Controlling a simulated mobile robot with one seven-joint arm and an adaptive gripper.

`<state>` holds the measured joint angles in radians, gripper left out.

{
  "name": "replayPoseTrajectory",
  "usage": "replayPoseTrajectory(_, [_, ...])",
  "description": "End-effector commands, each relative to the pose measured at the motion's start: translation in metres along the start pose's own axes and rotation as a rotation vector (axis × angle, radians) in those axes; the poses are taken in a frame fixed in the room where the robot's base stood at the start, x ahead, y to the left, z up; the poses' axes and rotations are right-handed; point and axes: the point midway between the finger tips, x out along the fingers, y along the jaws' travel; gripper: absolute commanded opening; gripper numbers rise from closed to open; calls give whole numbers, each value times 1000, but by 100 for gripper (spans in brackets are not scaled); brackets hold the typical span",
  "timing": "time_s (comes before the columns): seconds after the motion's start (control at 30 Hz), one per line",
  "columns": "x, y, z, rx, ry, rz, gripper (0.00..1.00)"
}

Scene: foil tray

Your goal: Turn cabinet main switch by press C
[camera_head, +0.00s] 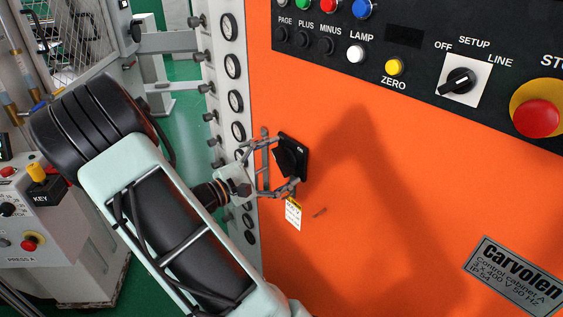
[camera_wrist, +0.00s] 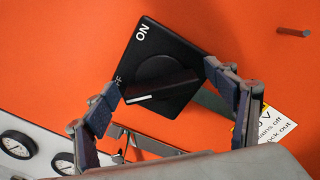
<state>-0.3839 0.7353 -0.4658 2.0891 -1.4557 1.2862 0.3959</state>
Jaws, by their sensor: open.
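The black main switch (camera_head: 290,157) is on the left part of the orange cabinet front, and it also shows in the wrist view (camera_wrist: 165,50). Its square plate reads ON at one corner; a second label is mostly hidden, with an F showing. The white-marked end of its bar handle (camera_wrist: 165,87) lies on the side of that F. My gripper (camera_head: 275,160) is open at the switch. In the wrist view its fingers (camera_wrist: 162,78) stand on either side of the handle. I cannot tell whether they touch it.
A yellow-white tag (camera_head: 293,213) hangs below the switch. A small peg (camera_wrist: 293,32) sticks out nearby. The cabinet's nameplate (camera_head: 515,275) reads "Control cabinet A". Buttons and a red emergency stop (camera_head: 537,118) are above right. A gauge column (camera_head: 235,100) stands left; a PRESS A console (camera_head: 75,235) is further left.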

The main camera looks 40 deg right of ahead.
Motion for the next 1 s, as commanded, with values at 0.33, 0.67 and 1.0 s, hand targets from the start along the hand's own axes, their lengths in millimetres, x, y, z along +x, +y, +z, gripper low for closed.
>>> replayPoseTrajectory(0.33, [0, 0, 0, 0, 0, 0, 44])
replayPoseTrajectory(0.67, [-1, -1, -1, 25, 0, 0, 36])
replayPoseTrajectory(1.0, [0, -5, -4, 222, 0, -1, 36])
